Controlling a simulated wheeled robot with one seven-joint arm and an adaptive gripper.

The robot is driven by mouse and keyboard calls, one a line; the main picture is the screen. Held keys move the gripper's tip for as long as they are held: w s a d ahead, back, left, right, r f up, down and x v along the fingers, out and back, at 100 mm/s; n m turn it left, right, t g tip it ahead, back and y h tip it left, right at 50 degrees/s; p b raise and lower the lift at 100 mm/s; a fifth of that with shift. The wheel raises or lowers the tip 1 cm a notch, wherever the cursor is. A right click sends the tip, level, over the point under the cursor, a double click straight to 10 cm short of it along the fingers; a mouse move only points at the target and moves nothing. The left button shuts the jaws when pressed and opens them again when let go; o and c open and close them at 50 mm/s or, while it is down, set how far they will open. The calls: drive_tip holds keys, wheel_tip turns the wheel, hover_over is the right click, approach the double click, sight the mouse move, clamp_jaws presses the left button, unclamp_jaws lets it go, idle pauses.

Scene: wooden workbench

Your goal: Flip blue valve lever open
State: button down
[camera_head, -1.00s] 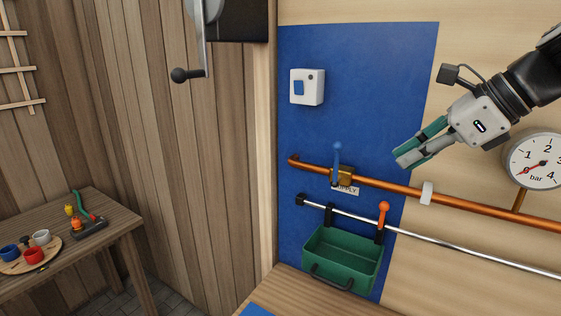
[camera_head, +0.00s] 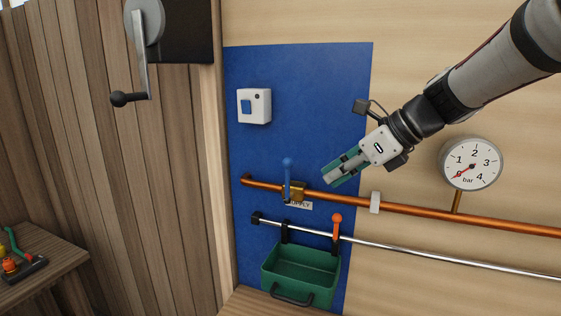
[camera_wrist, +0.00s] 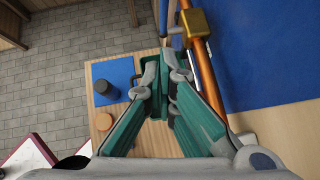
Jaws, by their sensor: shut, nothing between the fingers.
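The blue valve lever (camera_head: 287,178) stands upright, across the copper pipe, on a brass valve body (camera_head: 297,190). A small label, partly hidden, sits below it. My gripper (camera_head: 333,179) is shut and empty, to the right of the lever and slightly above the pipe, its fingers pointing left and down. There is a gap between fingertips and lever in the head view. In the wrist view the brass body (camera_wrist: 195,22) and part of the blue lever (camera_wrist: 164,16) show at the top, beyond the fingertips (camera_wrist: 164,78).
The copper pipe (camera_head: 420,212) runs along the wall to a pressure gauge (camera_head: 471,164). Below it are a steel rail (camera_head: 430,254), an orange-ended hook (camera_head: 336,219) and a green bin (camera_head: 300,271). A switch box (camera_head: 254,106) is at upper left.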

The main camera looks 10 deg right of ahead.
sight(287, 190)
drive_tip(key=shift+w+a+f, duration=0.45)
drive_tip(key=shift+w+a, duration=0.35)
drive_tip(key=shift+w, duration=0.05)
drive_tip(key=shift+w+a+f, duration=0.45)
drive_tip(key=shift+w+a, duration=0.3)
drive_tip(key=shift+w, duration=0.1)
drive_tip(key=shift+w+a+f, duration=0.45)
drive_tip(key=shift+w+a, duration=0.35)
drive_tip(key=shift+w, duration=0.05)
drive_tip(key=shift+a+r+h+p, duration=0.2)
drive_tip(key=shift+h+p, duration=0.1)
drive_tip(key=shift+p, duration=0.5)
